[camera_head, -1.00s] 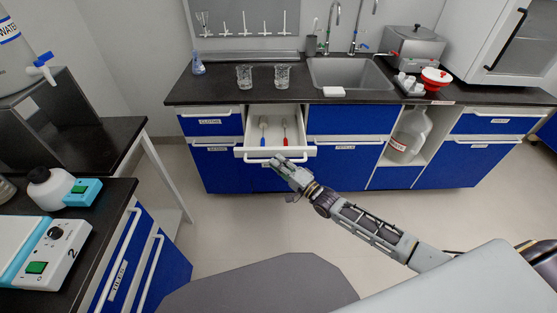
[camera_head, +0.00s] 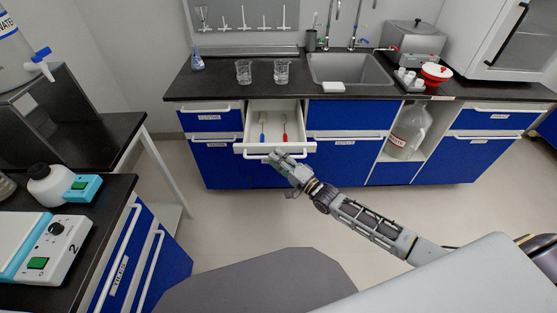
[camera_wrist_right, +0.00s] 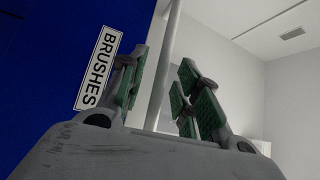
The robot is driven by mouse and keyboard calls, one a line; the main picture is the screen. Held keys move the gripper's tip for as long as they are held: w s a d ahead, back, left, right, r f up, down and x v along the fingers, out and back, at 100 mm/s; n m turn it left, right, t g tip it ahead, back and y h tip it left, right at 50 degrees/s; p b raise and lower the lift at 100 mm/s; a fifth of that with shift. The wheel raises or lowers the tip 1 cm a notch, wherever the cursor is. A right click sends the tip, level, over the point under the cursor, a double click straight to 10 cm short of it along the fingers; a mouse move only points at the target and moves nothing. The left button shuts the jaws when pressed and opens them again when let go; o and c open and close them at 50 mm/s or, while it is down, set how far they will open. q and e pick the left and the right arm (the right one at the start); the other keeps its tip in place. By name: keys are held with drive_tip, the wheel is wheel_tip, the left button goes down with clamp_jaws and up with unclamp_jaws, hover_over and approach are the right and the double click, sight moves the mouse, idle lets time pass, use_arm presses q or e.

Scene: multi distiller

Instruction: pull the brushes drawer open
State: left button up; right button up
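The brushes drawer (camera_head: 302,147) is pulled out of the blue cabinet under the counter. Its white inside shows a blue-handled brush (camera_head: 262,128) and a red-handled brush (camera_head: 285,129). My right gripper (camera_head: 277,157) is at the drawer's front, by its handle. In the right wrist view, the blue drawer front (camera_wrist_right: 45,60) bears a "BRUSHES" label (camera_wrist_right: 98,68). There, the white handle bar (camera_wrist_right: 166,65) runs between the green-padded fingers of my right gripper (camera_wrist_right: 162,97), which stand apart. My left gripper is not in view.
Two glass beakers (camera_head: 282,71) stand on the black counter (camera_head: 215,86) above the drawer, left of the sink (camera_head: 350,70). A large jug (camera_head: 408,132) sits in an open shelf at right. A side bench (camera_head: 112,202) is at left. Floor before the cabinets is clear.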

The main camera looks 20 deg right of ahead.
drive_tip(key=shift+s, duration=0.1)
drive_tip(key=v, duration=1.1)
drive_tip(key=shift+s+d, duration=0.25)
drive_tip(key=shift+s, duration=0.05)
idle(0.3)
drive_tip(key=shift+n, duration=0.4)
idle(0.4)
